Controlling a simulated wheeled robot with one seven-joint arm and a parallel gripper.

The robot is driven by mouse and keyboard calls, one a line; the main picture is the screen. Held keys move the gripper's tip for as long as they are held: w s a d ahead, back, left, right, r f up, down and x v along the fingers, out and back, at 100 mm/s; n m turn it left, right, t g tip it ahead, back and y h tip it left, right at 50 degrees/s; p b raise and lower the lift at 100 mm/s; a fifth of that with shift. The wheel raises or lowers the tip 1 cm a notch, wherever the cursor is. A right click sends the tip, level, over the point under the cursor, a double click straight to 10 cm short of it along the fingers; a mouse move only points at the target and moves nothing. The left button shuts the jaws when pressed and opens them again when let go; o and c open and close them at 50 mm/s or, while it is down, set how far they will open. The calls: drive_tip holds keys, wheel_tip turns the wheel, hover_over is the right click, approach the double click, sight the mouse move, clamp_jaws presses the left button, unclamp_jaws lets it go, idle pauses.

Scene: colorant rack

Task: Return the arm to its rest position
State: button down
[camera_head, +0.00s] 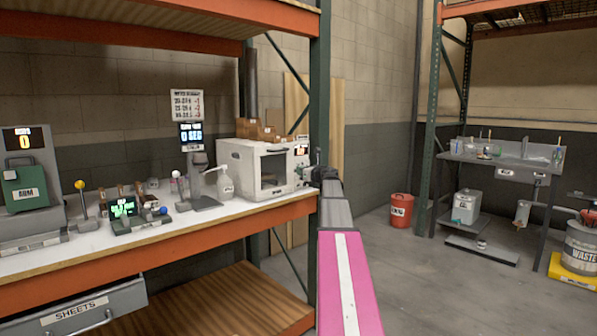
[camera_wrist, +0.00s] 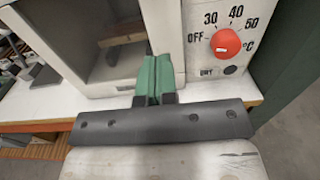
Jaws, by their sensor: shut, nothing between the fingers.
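My arm reaches forward in the head view, with my gripper (camera_head: 314,174) at its far end, beside the right side of the white oven-like box (camera_head: 242,160). In the wrist view, the green fingers of my gripper (camera_wrist: 154,72) are together and hold nothing. They point at the front of the white box, beside its dark window (camera_wrist: 112,45) and left of its red dial (camera_wrist: 226,43). I cannot tell whether the fingertips touch the box.
The white bench (camera_head: 215,212) carries a dispenser, a display stand and a green machine (camera_head: 25,188). A grey drawer (camera_head: 85,308) marked SHEETS juts out below. A green rack post (camera_head: 319,90) stands close to the arm. The floor right of the arm is open, with a red bin (camera_head: 401,211) farther back.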

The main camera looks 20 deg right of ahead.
drive_tip(key=v, duration=0.8)
drive_tip(key=s+a+f+m+g+h, duration=0.25)
drive_tip(key=a+f+m+h, duration=0.2)
drive_tip(key=f+m, duration=0.55)
drive_tip(key=s+a+f+m+g+h, duration=0.2)
drive_tip(key=s+a+f+m+h, duration=0.15)
drive_tip(key=a+f+m, duration=0.45)
drive_tip(key=s+a+f+m+g+h, duration=0.2)
drive_tip(key=s+a+f+m+h, duration=0.15)
drive_tip(key=f+m, duration=0.85)
drive_tip(key=s+a+f+m+g+y, duration=0.2)
drive_tip(key=s+a+f+m+g, duration=0.3)
drive_tip(key=s+a+f, duration=0.2)
drive_tip(key=s+a+f+m+g+y, duration=0.3)
drive_tip(key=s+a+f+m+g, duration=0.2)
drive_tip(key=s+a+f, duration=0.3)
drive_tip(key=s+a, duration=0.3)
drive_tip(key=s, duration=0.3)
drive_tip(key=shift+s+a+f, duration=0.25)
drive_tip(key=shift+s+f, duration=0.05)
drive_tip(key=shift+g, duration=0.25)
